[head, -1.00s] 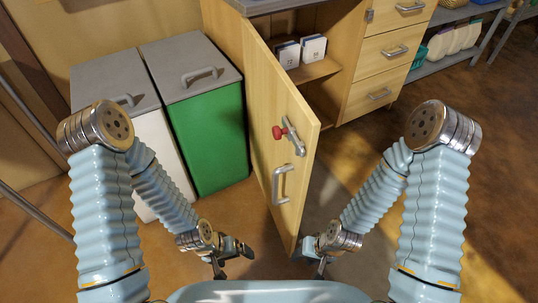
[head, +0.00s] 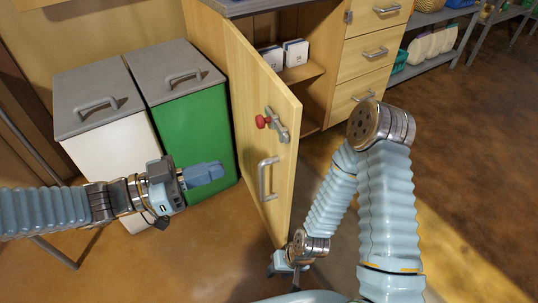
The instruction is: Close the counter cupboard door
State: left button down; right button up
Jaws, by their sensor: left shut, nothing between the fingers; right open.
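The cupboard door (head: 251,135) is a light wooden panel that stands wide open, swung out toward me. On its face are a grey latch with a red knob (head: 263,121) and a silver bar handle (head: 267,180). The open cupboard (head: 316,85) behind it shows a shelf with small white boxes. My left gripper (head: 218,173) is shut and empty, in front of the green bin, left of the door and apart from the handle. My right gripper (head: 285,268) is low by the door's bottom corner; its fingers are mostly hidden, and whether it touches the door is unclear.
A white bin (head: 112,150) and a green bin (head: 190,125), both with grey lids, stand left of the door. Drawers (head: 372,55) are right of the cupboard opening. A low shelf (head: 432,68) with dishes is further right. The floor to the right is clear.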

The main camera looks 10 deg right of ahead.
pick_arm(q)
jog(key=w+d, duration=0.2)
jog(key=d, duration=1.1)
jog(key=shift+w+d+f, duration=0.1)
jog(key=shift+w, duration=0.05)
